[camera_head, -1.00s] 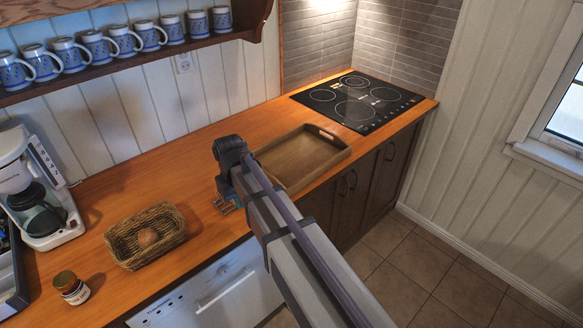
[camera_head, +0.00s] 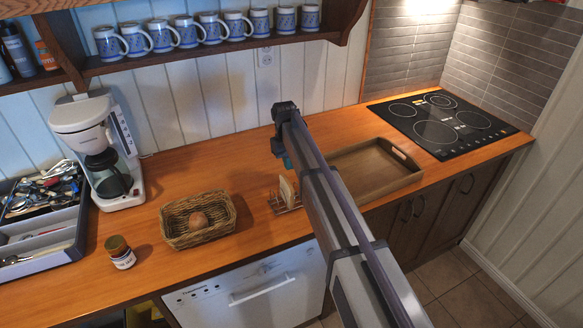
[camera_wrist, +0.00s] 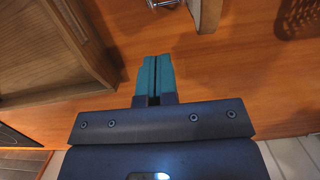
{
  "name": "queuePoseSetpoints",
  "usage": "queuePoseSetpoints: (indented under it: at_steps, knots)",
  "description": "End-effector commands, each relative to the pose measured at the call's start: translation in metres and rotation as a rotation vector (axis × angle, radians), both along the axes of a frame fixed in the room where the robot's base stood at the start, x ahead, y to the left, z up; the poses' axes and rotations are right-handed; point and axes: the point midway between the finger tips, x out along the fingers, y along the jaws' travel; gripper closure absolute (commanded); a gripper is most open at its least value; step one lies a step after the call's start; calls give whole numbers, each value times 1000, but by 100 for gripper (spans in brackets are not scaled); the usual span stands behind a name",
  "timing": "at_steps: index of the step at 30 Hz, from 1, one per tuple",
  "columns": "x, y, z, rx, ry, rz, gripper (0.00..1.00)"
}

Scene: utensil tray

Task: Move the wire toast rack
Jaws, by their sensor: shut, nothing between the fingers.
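The wire toast rack (camera_head: 272,204) stands on the wooden counter, between the wicker basket and the wooden tray, with a slice of toast (camera_head: 287,192) upright in it. My arm hides its right side in the head view. In the wrist view, a bit of the rack's wire (camera_wrist: 163,3) and the toast (camera_wrist: 207,14) show at the top edge, ahead of the fingertips and apart from them. My gripper (camera_head: 288,162) is above the counter by the rack. Its teal fingers (camera_wrist: 156,60) are shut together with nothing between them.
The wooden tray (camera_head: 412,160) is right of the rack, with a black cooktop (camera_head: 440,120) beyond it. The wicker basket (camera_head: 187,240) holds a round brown item. A jar (camera_head: 120,252), coffee maker (camera_head: 100,150) and cutlery tray (camera_head: 75,215) are farther left. Bare counter lies behind the rack.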

Motion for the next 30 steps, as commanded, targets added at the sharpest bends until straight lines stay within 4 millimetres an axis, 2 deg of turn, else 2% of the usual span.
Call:
queuePoseSetpoints:
  at_steps: [9, 14, 16, 18, 30]
  knots:
    - [-66, -27, 0, 0, 0, 0, 100]
    - [-94, -39, 0, 0, 0, 0, 100]
    - [-94, -39, -14, 0, 0, 0, 100]
    - [-93, -39, -18, 0, 0, 0, 100]
    - [-90, -37, -18, 0, 2, 1, 100]
